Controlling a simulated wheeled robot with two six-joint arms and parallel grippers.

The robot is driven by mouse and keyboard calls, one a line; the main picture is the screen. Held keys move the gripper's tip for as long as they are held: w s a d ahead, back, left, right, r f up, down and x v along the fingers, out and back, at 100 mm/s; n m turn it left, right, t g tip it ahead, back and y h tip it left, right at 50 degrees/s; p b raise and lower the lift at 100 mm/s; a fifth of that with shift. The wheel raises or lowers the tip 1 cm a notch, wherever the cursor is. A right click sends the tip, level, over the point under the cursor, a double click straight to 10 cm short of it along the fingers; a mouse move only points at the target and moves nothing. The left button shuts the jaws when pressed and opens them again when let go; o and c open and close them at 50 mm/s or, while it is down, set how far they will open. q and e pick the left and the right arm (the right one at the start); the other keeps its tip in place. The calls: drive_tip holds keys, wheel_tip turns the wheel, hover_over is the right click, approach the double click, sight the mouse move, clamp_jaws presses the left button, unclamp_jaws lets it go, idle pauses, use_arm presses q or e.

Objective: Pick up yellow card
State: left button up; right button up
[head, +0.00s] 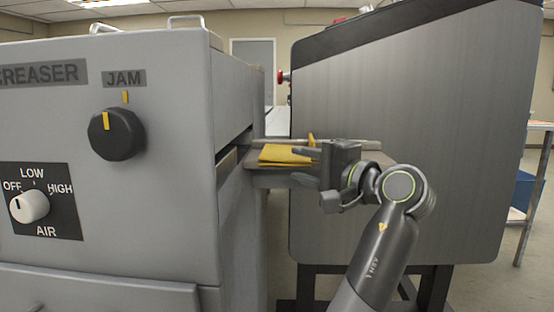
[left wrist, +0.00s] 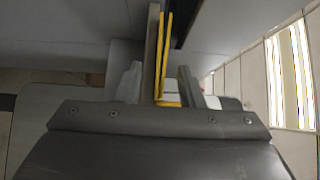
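The yellow card (head: 284,154) lies flat on a small grey delivery shelf (head: 262,168) at the creaser's outlet; it looks like a thin stack, and a small yellow upright piece shows behind it. My left gripper (head: 304,167) is at the shelf's right end, its fingers spread one above the other at the card's near right edge. In the left wrist view the card (left wrist: 162,60) appears edge-on between the two open fingers (left wrist: 160,88), beside the shelf plate. Contact between fingers and card cannot be made out. My right gripper is not in view.
The grey creaser (head: 170,190) with its jam knob (head: 116,134) and air knob (head: 29,206) fills the left. A large grey panel (head: 400,110) stands close behind my gripper. A metal bar (head: 350,143) runs behind the card. A table (head: 540,126) stands far right.

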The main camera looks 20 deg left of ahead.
use_arm(q)
drive_tip(key=shift+s+d+r, duration=0.1)
drive_tip(key=shift+d, duration=0.05)
clamp_jaws()
idle(0.4)
